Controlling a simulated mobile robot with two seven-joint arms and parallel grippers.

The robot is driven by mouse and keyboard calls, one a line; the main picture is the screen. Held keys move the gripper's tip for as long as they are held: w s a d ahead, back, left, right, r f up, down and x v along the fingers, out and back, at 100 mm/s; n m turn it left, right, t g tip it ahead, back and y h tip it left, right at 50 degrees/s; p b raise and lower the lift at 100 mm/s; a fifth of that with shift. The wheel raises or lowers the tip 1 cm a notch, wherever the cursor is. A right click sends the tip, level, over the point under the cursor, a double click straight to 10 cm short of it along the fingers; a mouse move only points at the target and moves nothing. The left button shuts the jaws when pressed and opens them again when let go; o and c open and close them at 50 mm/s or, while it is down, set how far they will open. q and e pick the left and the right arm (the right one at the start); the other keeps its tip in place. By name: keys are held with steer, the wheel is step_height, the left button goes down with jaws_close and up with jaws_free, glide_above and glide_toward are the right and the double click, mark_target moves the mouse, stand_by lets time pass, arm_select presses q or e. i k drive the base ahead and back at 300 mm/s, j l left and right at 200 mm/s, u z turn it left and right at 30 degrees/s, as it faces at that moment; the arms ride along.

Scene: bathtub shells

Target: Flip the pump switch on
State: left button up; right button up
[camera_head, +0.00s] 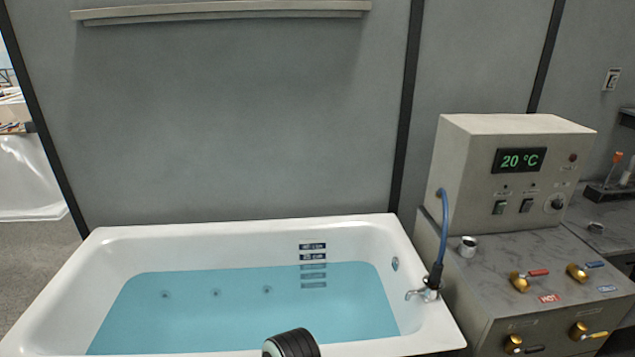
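A beige control box (470,165) stands on a marble-topped cabinet at the right. Its front has a green display (520,160) reading 20 °C. Below the display are two rocker switches, a left one (499,208) that looks greenish and a right one (526,206) that looks dark. Their labels are too small to read, so I cannot tell which is the pump switch or how each is set. A small lamp (572,158) at upper right looks dark red. Neither of my grippers shows; only a dark rounded part of mine is at the bottom edge.
A white bathtub (120,240) with blue water fills the front. A round dial (555,204) sits right of the switches. Brass valves (519,282) stand on the cabinet (490,255).

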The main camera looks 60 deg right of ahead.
mark_target(500, 208)
steer(key=z, duration=3.05)
steer(key=i+l+u, duration=0.1)
steer(key=u, duration=0.65)
steer(key=i+l+u, duration=0.1)
steer(key=l+u, duration=0.2)
steer(key=l, duration=0.2)
steer(key=l+u, duration=0.35)
steer(key=l, duration=0.15)
steer(key=l+u, duration=0.1)
steer(key=l, duration=1.25)
steer(key=i, duration=0.3)
